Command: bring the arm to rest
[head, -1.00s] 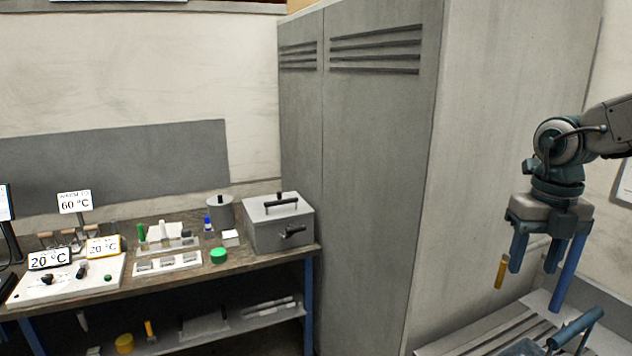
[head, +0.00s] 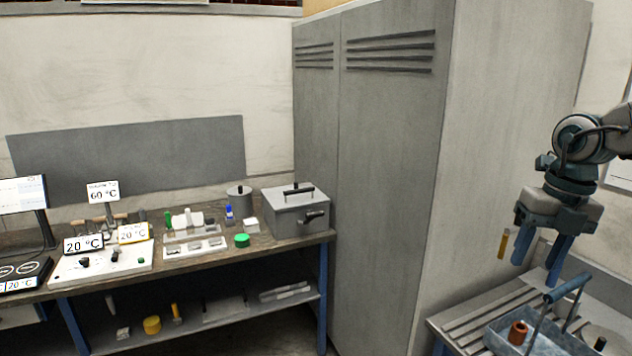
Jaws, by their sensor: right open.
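My right arm comes in from the right edge of the head view. Its gripper (head: 541,252) points down with its two blue fingers apart and nothing between them. It hangs above the slatted bench at the lower right, clear of the surface. My left arm and gripper are out of the picture. No microscope can be made out in this view.
A grey cabinet (head: 392,170) stands left of my right gripper. A tray with a blue handle (head: 568,288) sits on the slatted bench (head: 462,322) below. At left, a workbench (head: 215,266) carries a grey metal box (head: 297,212) and a white control panel (head: 100,264).

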